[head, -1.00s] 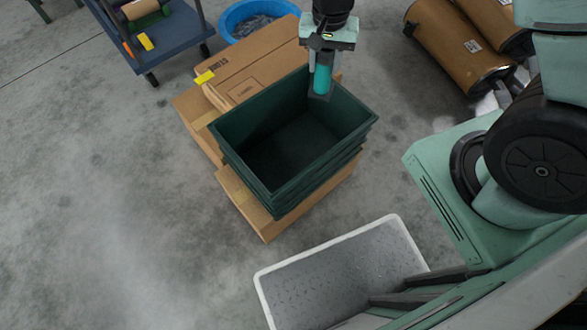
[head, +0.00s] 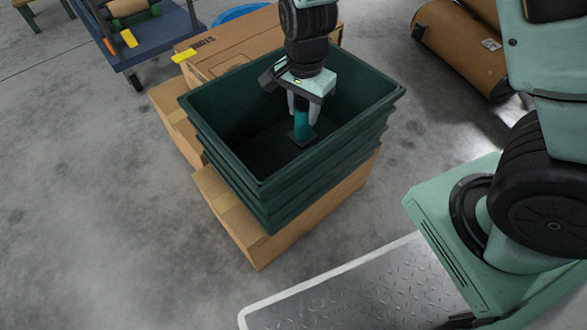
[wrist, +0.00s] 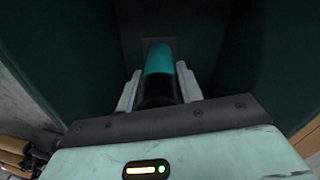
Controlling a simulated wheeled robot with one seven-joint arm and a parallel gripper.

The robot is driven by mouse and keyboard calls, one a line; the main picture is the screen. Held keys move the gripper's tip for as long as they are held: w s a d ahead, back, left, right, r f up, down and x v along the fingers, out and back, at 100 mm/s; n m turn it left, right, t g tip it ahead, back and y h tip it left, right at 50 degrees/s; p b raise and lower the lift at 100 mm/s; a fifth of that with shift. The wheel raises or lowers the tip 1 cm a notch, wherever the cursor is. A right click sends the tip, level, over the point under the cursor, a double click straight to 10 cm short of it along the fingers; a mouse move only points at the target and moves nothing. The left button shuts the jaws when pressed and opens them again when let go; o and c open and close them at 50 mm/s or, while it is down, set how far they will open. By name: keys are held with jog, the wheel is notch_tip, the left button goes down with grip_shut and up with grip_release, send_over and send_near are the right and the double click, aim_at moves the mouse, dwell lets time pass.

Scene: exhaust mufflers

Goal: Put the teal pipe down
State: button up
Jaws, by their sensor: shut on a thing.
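The teal pipe (head: 300,127) is held upright in my gripper (head: 303,108), inside the green crate (head: 225,140). The pipe has a dark flat flange at its lower end. In the wrist view the pipe (wrist: 160,62) stands between the two pale fingers of my gripper (wrist: 160,85), which are closed on it, and its near end is black. The flange shows low in the crate against its dark inside. I cannot tell whether it touches the crate floor.
The crate tops a stack of green crates on cardboard boxes (head: 230,215). A blue cart (head: 145,45) stands at the back left and brown cylinders (head: 462,45) lie at the back right. Grey floor at the left is clear.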

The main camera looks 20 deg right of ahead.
aim_at(301, 141)
jog(key=shift+a+f+b, duration=0.15)
jog(key=shift+f+b, duration=0.25)
jog(key=shift+f, duration=0.35)
notch_tip(301, 141, down, 10)
jog(key=b, duration=0.6)
jog(key=shift+r, duration=0.35)
jog(key=o, duration=0.9)
jog(key=shift+f, duration=0.2)
